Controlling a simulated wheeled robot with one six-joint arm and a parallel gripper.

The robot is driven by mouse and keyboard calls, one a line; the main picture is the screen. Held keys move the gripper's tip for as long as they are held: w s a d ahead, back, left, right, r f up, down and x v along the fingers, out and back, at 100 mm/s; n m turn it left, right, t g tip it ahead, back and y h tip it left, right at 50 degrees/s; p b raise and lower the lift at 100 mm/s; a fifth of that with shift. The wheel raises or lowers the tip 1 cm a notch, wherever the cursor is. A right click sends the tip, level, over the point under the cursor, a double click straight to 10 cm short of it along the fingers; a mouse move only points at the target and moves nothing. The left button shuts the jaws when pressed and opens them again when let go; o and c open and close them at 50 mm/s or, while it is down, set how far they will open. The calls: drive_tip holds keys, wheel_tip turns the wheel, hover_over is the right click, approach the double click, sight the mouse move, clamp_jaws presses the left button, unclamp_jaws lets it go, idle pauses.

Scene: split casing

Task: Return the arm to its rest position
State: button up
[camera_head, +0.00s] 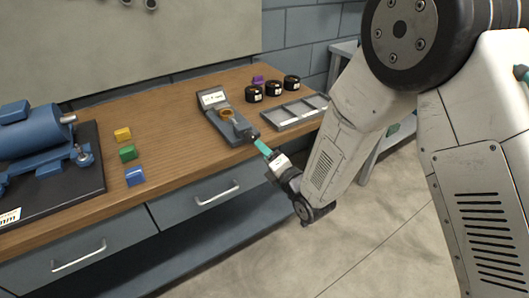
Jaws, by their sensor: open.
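My arm reaches in from the right, over the table's front edge. My gripper (241,127) is a small dark shape past the teal band of my wrist. It is open and lies over or just above the near end of a grey fixture (209,103). That fixture has a white label and a copper-coloured ring (227,114) on it. I cannot tell whether the gripper touches the fixture. The fingertips are small, and I see nothing held between them.
A blue machine casing (35,140) stands on a dark mat at left. Yellow (122,134), green (128,153) and blue (135,176) blocks lie right of it. Three black cylinders (273,88), a purple block (258,80) and a grey divided tray (297,111) are at back right.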

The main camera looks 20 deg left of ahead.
idle(0.5)
drive_tip(key=s+d+f+m+g+h, duration=0.2)
drive_tip(key=d+f+m+g+h, duration=0.3)
drive_tip(key=f+m, duration=0.35)
drive_tip(key=s+d+r+m+g+h, duration=0.25)
drive_tip(key=d+m+h, duration=0.35)
drive_tip(key=d, duration=0.4)
drive_tip(key=s+d+r+m+g+h, duration=0.2)
drive_tip(key=s+d+r+m+g, duration=0.1)
drive_tip(key=s+d+r+m, duration=1.5)
drive_tip(key=s+d+r, duration=0.6)
drive_tip(key=d+r, duration=0.2)
drive_tip(key=d, duration=0.2)
drive_tip(key=shift+s+d+h, duration=0.25)
drive_tip(key=shift+s+h, duration=0.05)
drive_tip(key=shift+s, duration=0.05)
